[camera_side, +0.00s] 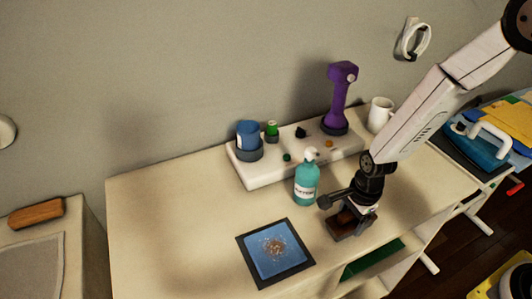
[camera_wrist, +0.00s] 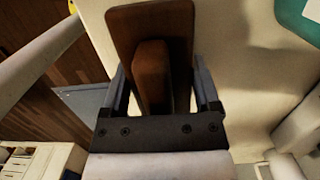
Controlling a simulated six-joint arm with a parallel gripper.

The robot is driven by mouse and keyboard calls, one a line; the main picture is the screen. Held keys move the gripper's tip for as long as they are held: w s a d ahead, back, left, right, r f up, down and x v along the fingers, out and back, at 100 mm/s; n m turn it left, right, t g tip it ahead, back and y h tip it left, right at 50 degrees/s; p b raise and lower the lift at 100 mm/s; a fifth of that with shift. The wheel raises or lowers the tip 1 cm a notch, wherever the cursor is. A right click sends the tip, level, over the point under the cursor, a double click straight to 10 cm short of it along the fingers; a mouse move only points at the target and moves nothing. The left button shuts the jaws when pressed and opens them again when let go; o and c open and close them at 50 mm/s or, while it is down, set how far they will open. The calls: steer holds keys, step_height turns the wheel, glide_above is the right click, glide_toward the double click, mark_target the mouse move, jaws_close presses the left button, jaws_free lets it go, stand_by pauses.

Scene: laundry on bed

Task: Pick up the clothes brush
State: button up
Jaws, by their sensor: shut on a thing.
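The clothes brush (camera_wrist: 152,22), a brown wooden piece with a raised block along its middle, lies between the two fingers of my gripper (camera_wrist: 158,70) in the wrist view. My gripper is shut on its raised block.
A teal pump bottle (camera_side: 307,180) stands close left of my gripper. Behind are a white tray (camera_side: 262,178), a purple upright device (camera_side: 340,95) and a white mug (camera_side: 380,112). A dark-edged blue mat (camera_side: 262,262) with crumbs lies front left. The counter's left part is clear.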

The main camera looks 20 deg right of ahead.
steer(key=shift+r, duration=4.55)
steer(key=o, duration=0.7)
steer(key=c, duration=0.4)
steer(key=shift+w+a, duration=0.15)
steer(key=shift+a, duration=0.5)
steer(key=a, duration=0.6)
steer(key=s+a, duration=0.1)
steer(key=a, duration=1)
steer(key=shift+s+a+f, duration=0.15)
steer(key=shift+a+f, duration=0.05)
steer(key=shift+a, duration=0.2)
